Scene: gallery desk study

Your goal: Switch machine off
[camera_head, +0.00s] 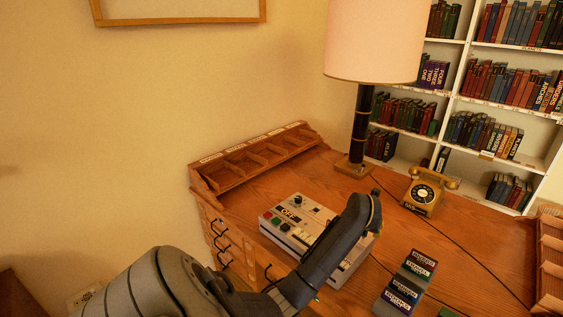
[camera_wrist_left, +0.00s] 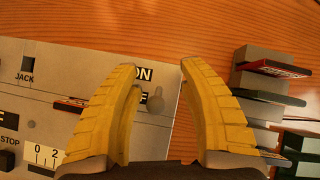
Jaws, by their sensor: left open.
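The machine (camera_head: 285,235) is a light grey box with a black knob, buttons and an OFF label, lying on the wooden desk. My left arm crosses in front of its right part in the head view. In the left wrist view, the machine's panel (camera_wrist_left: 95,62) shows a small grey toggle (camera_wrist_left: 155,102) beside an ON label and a second label, partly hidden, ending in F. My left gripper (camera_wrist_left: 158,72) has yellow fingers, open, on either side of the toggle's area with nothing between them. Contact with the toggle cannot be told. My right gripper is not in view.
Labelled cartridges stand in a grey rack (camera_head: 392,297) right of the machine, close to the right finger in the wrist view. A gold telephone (camera_head: 424,195), a lamp (camera_head: 360,140) and a wooden organizer (camera_head: 255,160) stand farther back. Dark cables cross the desk's right side.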

